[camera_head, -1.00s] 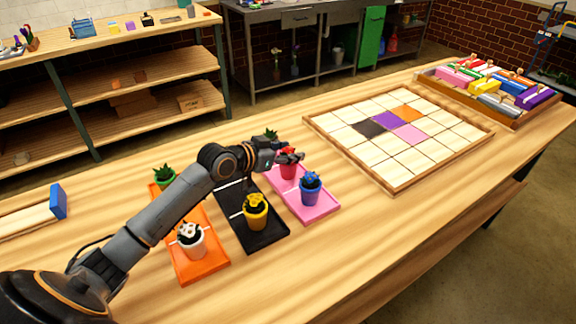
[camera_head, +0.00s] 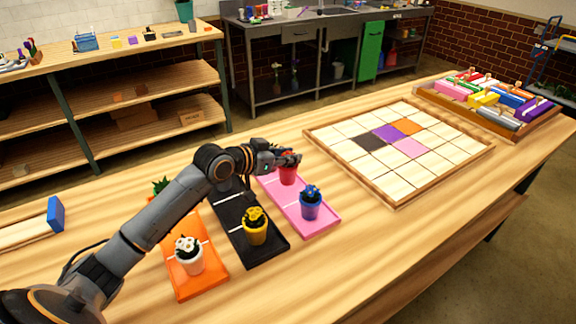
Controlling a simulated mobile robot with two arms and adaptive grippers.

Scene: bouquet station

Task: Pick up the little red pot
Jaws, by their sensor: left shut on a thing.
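The little red pot (camera_head: 288,176) is at the far end of the pink tray (camera_head: 322,228), partly hidden by my left gripper (camera_head: 290,160). My left gripper comes in from the left and is shut on the red pot near its top. I cannot tell whether the pot's base touches the tray. My right gripper is not in view.
A blue-flowered pot (camera_head: 311,205) stands close by on the pink tray. A yellow pot (camera_head: 255,230) is on the black tray (camera_head: 262,256), and a white pot (camera_head: 189,259) on the orange tray (camera_head: 205,290). A tiled wooden frame (camera_head: 398,197) lies to the right.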

